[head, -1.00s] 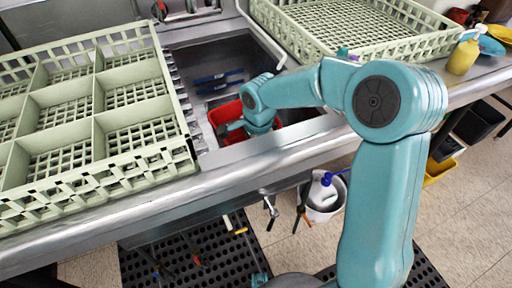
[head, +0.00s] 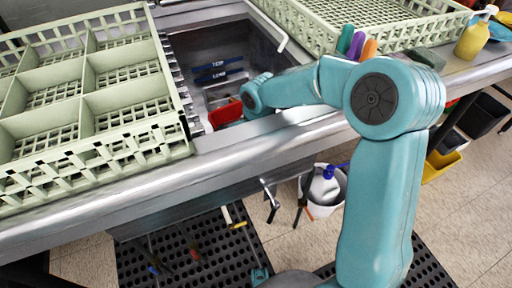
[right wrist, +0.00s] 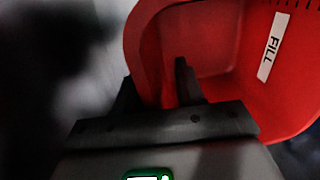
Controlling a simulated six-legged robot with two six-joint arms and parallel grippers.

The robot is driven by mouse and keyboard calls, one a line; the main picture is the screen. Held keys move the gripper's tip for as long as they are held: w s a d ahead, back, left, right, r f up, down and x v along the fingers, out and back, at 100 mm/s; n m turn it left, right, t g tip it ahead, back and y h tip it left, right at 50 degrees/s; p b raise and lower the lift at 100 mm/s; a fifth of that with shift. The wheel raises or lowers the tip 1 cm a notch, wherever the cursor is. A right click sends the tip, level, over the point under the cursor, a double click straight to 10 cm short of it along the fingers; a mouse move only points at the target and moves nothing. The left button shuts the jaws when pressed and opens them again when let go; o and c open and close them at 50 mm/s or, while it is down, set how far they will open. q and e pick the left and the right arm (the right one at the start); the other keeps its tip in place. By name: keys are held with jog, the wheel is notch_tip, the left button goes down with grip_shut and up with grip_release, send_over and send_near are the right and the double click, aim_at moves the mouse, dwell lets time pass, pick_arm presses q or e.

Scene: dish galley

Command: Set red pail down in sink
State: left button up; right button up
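The red pail (head: 225,114) is inside the sink (head: 212,42), close to its front wall; the front edge hides most of it. My right arm reaches in over that edge, and its gripper is hidden in the head view. In the right wrist view the pail (right wrist: 230,60) shows a white FILL label and marks on its inner wall. My right gripper (right wrist: 155,88) is shut on the pail's wall, one finger inside and one outside. I cannot tell whether the pail's base touches the sink floor. My left gripper is not in view.
A pale green divided rack (head: 88,160) stands left of the sink, and another green rack (head: 330,40) stands right of it. A yellow bottle (head: 473,40) is at the far right.

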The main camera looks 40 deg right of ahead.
notch_tip(320, 180, up, 16)
jog(key=s+p, duration=0.1)
jog(key=p, duration=0.3)
jog(key=shift+s+r, duration=0.15)
jog(key=shift+s, duration=0.05)
